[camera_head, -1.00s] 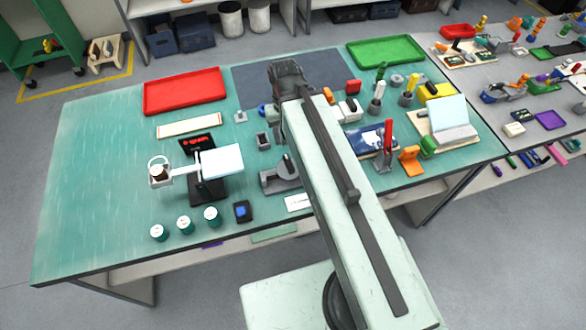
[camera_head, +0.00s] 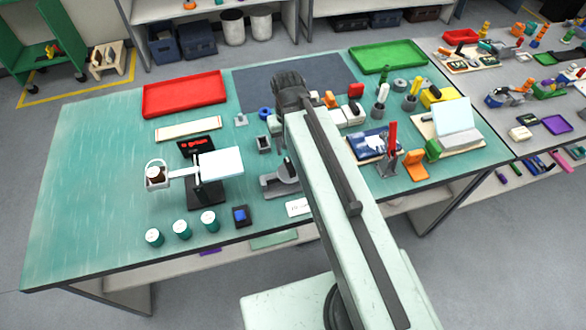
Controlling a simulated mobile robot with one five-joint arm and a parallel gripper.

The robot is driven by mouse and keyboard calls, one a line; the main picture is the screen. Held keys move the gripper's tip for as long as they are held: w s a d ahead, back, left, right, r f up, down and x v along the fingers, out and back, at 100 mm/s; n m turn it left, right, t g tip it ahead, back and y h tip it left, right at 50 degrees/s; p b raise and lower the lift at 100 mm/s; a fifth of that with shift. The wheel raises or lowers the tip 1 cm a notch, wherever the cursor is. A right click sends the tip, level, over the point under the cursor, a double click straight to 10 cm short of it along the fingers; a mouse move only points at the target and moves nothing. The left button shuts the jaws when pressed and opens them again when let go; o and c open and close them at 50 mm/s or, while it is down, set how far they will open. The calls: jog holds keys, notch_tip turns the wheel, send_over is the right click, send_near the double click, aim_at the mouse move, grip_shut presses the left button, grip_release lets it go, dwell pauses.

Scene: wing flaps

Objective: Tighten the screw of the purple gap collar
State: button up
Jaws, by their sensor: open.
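I cannot make out a purple gap collar or its screw for certain. A small blue ring-like part (camera_head: 265,113) sits on the green bench, just left of my arm, too small to tell more. My arm reaches over the bench, and its dark far joint is near the grey mat. A pale part of my arm hangs below that joint. The gripper's fingers are hidden behind the arm, so its place relative to the collar cannot be seen.
The green bench (camera_head: 90,170) is clear at its left. A red tray (camera_head: 184,94), a grey mat (camera_head: 325,68) and a green tray (camera_head: 388,54) lie at the back. A white-plated stand (camera_head: 219,163) and three jars (camera_head: 181,229) are front left. Tools crowd the right.

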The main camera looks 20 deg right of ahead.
dwell(0.4)
notch_tip(320, 180, up, 6)
jog(key=p, duration=0.5)
jog(key=shift+f+p, duration=0.1)
jog(key=shift+p, duration=0.3)
jog(key=shift+f+b, duration=0.25)
jog(key=shift+b, duration=0.05)
jog(key=shift+c, duration=0.8)
jog(key=shift+a+f, duration=0.1)
jog(key=shift+f, duration=0.05)
